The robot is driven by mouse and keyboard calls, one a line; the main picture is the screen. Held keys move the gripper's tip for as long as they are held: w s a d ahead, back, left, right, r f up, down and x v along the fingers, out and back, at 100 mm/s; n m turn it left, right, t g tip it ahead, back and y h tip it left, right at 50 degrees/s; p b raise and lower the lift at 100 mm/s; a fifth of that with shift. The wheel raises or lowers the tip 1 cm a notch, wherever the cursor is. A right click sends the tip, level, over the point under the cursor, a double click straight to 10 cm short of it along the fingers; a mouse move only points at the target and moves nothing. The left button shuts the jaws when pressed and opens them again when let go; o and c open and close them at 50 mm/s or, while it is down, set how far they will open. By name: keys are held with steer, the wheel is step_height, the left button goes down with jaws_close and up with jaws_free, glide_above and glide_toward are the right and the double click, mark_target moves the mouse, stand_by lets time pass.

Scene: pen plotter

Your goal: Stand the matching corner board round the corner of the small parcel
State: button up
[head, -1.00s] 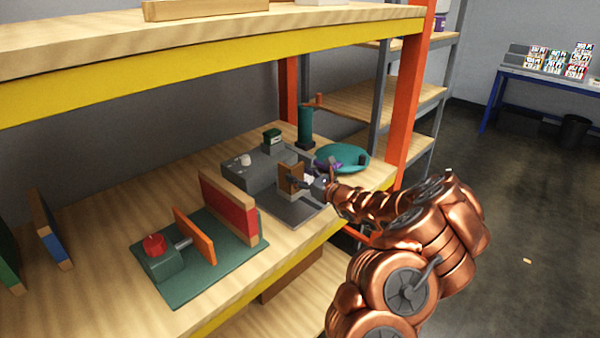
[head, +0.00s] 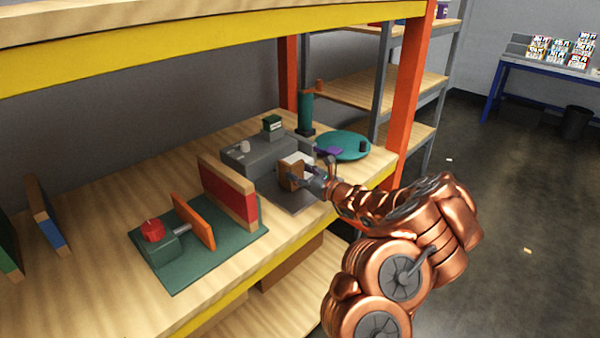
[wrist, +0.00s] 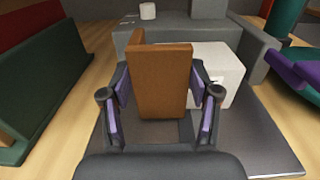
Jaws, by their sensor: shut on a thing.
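The brown corner board (head: 290,175) stands upright in my gripper (head: 312,181). In the wrist view my gripper (wrist: 160,88) is shut on the board (wrist: 160,82), with purple pads at its two sides. A narrow flange at the board's left edge runs away from me. The small white parcel (wrist: 218,75) sits just behind and to the right of the board, on the grey machine's plate. The board hides part of it. In the head view the parcel (head: 297,158) shows above the board. I cannot tell whether board and parcel touch.
The grey machine (head: 258,157) rises behind the parcel. A teal disc (head: 343,146) with purple and dark pieces is at right. A green fixture (head: 180,260) with red and orange plates stands at left. A blue-faced board (head: 48,228) stands farther left. The upper shelf hangs overhead.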

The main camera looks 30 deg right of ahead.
steer(key=o, duration=1.2)
steer(key=shift+s, duration=0.1)
steer(key=shift+v, duration=5.95)
